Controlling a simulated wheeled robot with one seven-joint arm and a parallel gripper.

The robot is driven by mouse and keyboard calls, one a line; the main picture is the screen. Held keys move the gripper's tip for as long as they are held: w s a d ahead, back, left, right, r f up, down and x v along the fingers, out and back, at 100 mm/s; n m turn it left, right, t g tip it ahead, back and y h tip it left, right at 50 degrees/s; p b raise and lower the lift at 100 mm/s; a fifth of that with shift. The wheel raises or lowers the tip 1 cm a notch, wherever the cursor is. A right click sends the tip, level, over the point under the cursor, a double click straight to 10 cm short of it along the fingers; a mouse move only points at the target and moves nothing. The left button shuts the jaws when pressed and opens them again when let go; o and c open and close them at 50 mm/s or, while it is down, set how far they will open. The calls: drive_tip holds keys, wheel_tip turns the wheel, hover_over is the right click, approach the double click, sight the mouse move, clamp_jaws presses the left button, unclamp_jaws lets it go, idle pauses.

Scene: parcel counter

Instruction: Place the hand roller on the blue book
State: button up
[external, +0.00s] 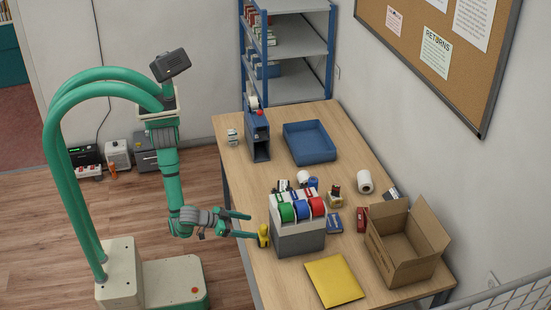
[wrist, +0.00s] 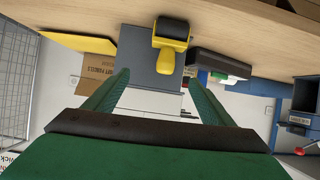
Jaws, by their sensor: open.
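The hand roller (external: 263,236) is yellow and stands at the table's near-left edge, beside the grey tape holder (external: 300,240). In the wrist view the hand roller (wrist: 170,62) shows a black roller and a yellow handle pointing toward me. My gripper (external: 252,225) is open and empty, with its fingers toward the hand roller. In the wrist view my gripper (wrist: 160,77) has the handle ahead, between the lines of its fingers; whether they touch it I cannot tell. What looks like the blue book (external: 335,223) lies right of the tape holder, small in view.
A yellow envelope (external: 334,281) lies in front. An open cardboard box (external: 408,244) stands at the right, with a red item (external: 362,220) beside it. A blue tray (external: 309,143) and a blue-grey device (external: 257,135) are at the back.

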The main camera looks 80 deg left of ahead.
sight(261, 234)
drive_tip(key=w+f+g, duration=0.1)
drive_tip(key=w+f, duration=0.1)
drive_tip(key=f, duration=0.1)
drive_tip(key=w+f+g, duration=0.1)
drive_tip(key=w+f, duration=0.1)
drive_tip(key=f, duration=0.1)
drive_tip(key=w+a+f+g, duration=0.1)
drive_tip(key=w+f, duration=0.2)
drive_tip(key=shift+w+g, duration=0.1)
drive_tip(key=shift+g, duration=0.2)
drive_tip(key=c, duration=1.3)
drive_tip(key=shift+c, duration=0.2)
wheel_tip(261, 234, up, 28)
idle(0.5)
